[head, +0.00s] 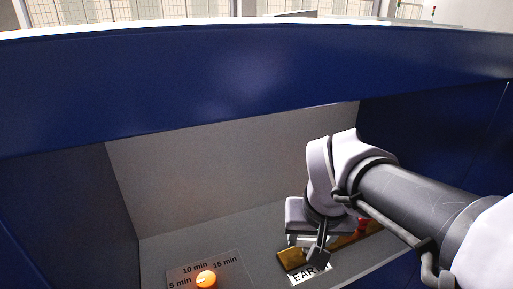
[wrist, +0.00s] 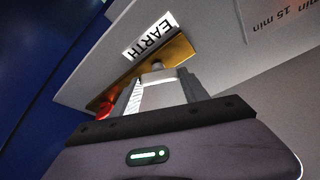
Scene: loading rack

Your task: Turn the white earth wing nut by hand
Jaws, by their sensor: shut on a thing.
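The brass bar (head: 291,260) lies on the grey shelf, with the EARTH label (head: 304,276) along its front side. The bar (wrist: 182,50) and the label (wrist: 150,37) also show in the wrist view. My gripper (head: 314,250) is down at the bar beside the label. In the wrist view my gripper (wrist: 160,88) is shut around the white earth wing nut, at a small grey stud end (wrist: 158,66) that shows just past the fingers. The nut itself is mostly hidden between the fingers, so its turn angle cannot be told.
A red part (head: 361,225) sits on the bar to the right of my gripper; it also shows in the wrist view (wrist: 104,109). A blue beam (head: 230,80) spans above the recess.

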